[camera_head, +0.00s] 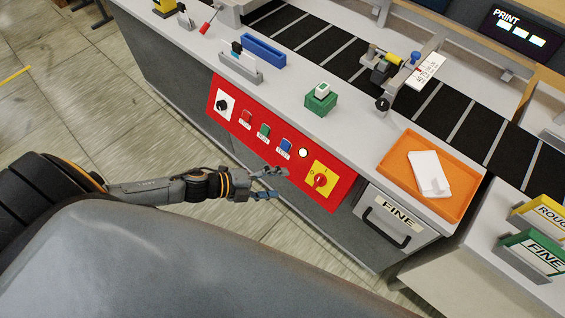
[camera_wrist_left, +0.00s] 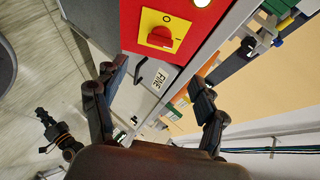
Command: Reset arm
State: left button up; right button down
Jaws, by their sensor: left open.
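My left gripper (camera_head: 268,183) reaches in from the left and hangs in front of the red control panel (camera_head: 236,122). It is open with nothing between its fingers. In the left wrist view its two fingers (camera_wrist_left: 160,85) are spread wide. Beyond them show the yellow plate with the red rotary switch (camera_wrist_left: 160,38) and the drawer front labelled FINE (camera_wrist_left: 158,84). In the head view the rotary switch (camera_head: 320,181) is right of the gripper, apart from it. My right gripper is not in the head view.
An orange tray (camera_head: 397,165) with white sheets (camera_head: 429,174) sits on the counter. A green block (camera_head: 320,103), a blue holder (camera_head: 263,50) and a black conveyor (camera_head: 330,50) lie further back. The FINE drawer handle (camera_head: 385,231) sticks out. Open floor (camera_head: 90,110) is at left.

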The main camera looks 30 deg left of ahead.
pick_arm(q)
jog(key=shift+f, duration=0.1)
dwell(0.4)
jog(key=a+f+n+t+y, duration=0.1)
jog(key=a+f+n+y, duration=0.65)
jog(key=f, duration=0.65)
jog(key=s+a+f+n+g+y, duration=0.1)
jog(key=s+a+f+n+g, duration=0.15)
jog(key=s+f+n, duration=0.65)
jog(key=s+d+f+n+g, duration=0.2)
jog(key=s+f, duration=0.2)
jog(key=s, duration=0.3)
jog(key=s+d+f+n+g, duration=0.1)
jog(key=s+f, duration=0.3)
jog(key=s, duration=0.4)
jog(key=s+d+f+n+g+y, duration=0.1)
jog(key=s+d+f+n+g, duration=0.1)
jog(key=s, duration=0.5)
notch_tip(320, 180, down, 2)
jog(key=shift+s+d+n+g, duration=0.35)
jog(key=shift+d+g, duration=0.3)
jog(key=shift+d, duration=0.3)
jog(key=shift+w, duration=0.1)
